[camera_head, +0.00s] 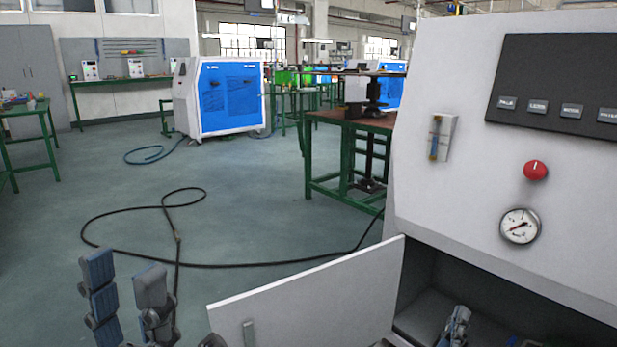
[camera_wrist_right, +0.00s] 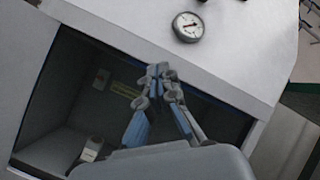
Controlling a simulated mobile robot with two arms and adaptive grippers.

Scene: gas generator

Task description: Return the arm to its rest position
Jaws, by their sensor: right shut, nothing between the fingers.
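My right gripper (camera_head: 458,318) is low in front of the open compartment of the grey generator cabinet (camera_head: 450,170). In the right wrist view my right gripper (camera_wrist_right: 160,78) has its fingertips together with nothing between them. Behind the fingers lies the dark compartment (camera_wrist_right: 60,95), with a small light-coloured part (camera_wrist_right: 90,150) at its lower left. I cannot tell how deep the fingertips are relative to the opening. My left gripper (camera_head: 126,280) is at the lower left, its two blue-grey fingers apart and empty over the floor.
The open white door (camera_head: 310,295) stands between my grippers. The cabinet front carries a red knob (camera_head: 535,170), a pressure gauge (camera_head: 520,226) and a dark labelled panel (camera_head: 560,90). A black hose (camera_head: 270,265) lies on the floor. A green-legged table (camera_head: 350,120) stands behind. Floor at left is mostly clear.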

